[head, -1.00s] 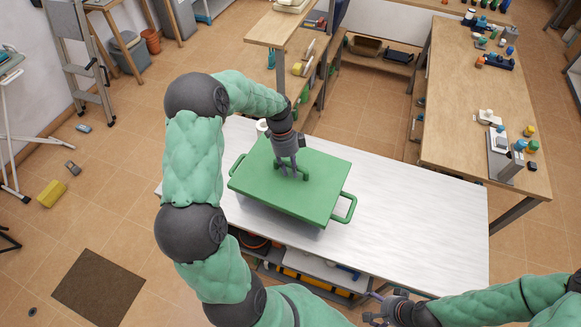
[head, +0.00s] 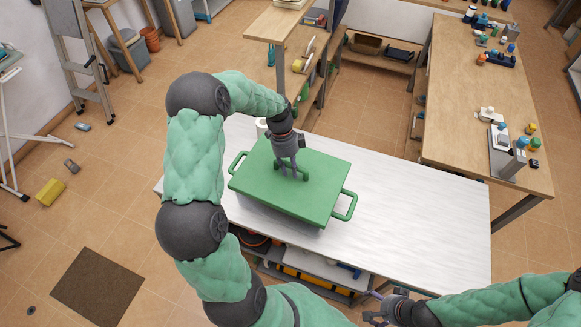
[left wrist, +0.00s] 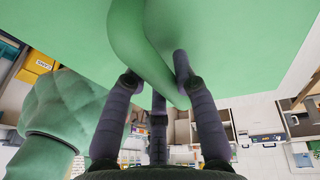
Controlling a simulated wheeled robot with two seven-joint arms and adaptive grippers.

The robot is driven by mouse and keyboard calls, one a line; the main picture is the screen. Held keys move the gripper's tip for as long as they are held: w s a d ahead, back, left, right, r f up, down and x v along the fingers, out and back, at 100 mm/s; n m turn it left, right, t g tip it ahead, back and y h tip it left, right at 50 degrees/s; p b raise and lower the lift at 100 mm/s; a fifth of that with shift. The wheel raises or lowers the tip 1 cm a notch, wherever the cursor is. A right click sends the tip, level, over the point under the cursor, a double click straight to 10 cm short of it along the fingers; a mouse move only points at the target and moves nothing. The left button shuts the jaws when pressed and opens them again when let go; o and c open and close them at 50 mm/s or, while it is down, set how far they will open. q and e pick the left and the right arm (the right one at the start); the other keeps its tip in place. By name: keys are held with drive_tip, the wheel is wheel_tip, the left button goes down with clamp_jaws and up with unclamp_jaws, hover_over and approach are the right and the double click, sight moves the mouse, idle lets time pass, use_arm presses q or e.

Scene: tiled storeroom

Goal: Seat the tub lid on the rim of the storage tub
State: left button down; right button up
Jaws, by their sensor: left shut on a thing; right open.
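The green tub lid (head: 255,190) lies level over the green storage tub (head: 349,206), covering its opening. The tub stands on the white table, and its side handles stick out left and right. I cannot tell whether the lid's edge touches the rim all round. My left gripper (head: 289,176) is shut on the lid's handle (head: 306,172) from above. The left wrist view shows the fingers (left wrist: 156,88) on both sides of the green handle (left wrist: 140,45), with the lid (left wrist: 60,30) behind. My right gripper (head: 374,308) is open and empty by the table's front edge.
The white table (head: 420,215) is clear to the right of the tub. A small white round item (head: 262,124) stands behind the tub. Shelves (head: 315,268) with orange and yellow things are under the table's front. A wooden bench (head: 465,110) with small items stands at the right.

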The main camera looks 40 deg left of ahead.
use_arm(q)
drive_tip(key=shift+f, duration=0.4)
drive_tip(key=c, duration=0.9)
unclamp_jaws()
drive_tip(key=v, duration=1.2)
